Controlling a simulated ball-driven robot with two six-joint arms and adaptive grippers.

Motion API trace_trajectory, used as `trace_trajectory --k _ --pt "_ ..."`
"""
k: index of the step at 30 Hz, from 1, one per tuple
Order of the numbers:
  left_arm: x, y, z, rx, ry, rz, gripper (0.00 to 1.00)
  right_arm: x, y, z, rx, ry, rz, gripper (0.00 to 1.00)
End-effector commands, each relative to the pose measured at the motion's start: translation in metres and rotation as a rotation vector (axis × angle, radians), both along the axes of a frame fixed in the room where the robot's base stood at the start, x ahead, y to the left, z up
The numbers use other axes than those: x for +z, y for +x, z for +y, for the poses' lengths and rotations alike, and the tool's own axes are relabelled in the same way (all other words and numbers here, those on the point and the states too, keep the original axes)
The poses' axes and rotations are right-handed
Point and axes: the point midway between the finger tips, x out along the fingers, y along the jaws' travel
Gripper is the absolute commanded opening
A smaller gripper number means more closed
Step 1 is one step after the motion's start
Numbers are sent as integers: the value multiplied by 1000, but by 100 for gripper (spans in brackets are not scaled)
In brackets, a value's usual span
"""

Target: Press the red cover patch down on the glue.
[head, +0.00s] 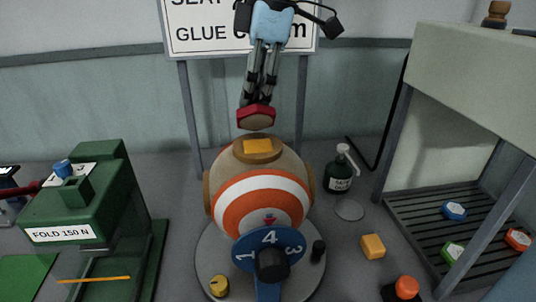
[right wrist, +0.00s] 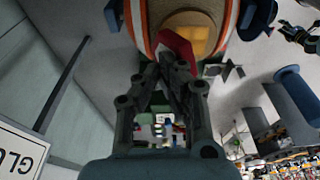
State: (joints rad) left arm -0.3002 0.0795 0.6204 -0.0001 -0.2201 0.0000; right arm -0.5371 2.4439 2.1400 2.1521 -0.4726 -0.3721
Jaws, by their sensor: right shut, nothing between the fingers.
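The red cover patch (head: 256,117), a small six-sided piece, is at the tips of my right gripper (head: 258,103), above the top of the ball. My right gripper is shut; I cannot tell how the patch bears on its tips. The orange-and-white striped ball (head: 238,194) sits on a round grey base. On its top is a brown round seat with a yellow-orange square of glue (head: 258,146). A gap shows between patch and glue in the head view. In the right wrist view, the patch (right wrist: 177,48) overlaps the left side of the glue (right wrist: 192,42).
A blue numbered dial (head: 268,240) stands before the ball. A green press (head: 95,215) is at left. A pump bottle (head: 340,178), a yellow block (head: 373,246) and an orange button (head: 406,286) are at right, beside a rack (head: 430,205) with coloured pieces. A sign stands behind.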

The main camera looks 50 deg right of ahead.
Motion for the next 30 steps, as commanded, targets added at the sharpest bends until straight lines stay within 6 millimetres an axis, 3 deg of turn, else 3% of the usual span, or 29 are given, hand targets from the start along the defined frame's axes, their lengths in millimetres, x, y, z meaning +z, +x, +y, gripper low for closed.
trace_trajectory --k 18,30 --pt "-3 0 0 0 0 0 40 5 -20 17 2 0 0 0" --pt "-5 0 0 0 0 0 40 4 -24 20 1 0 0 0"
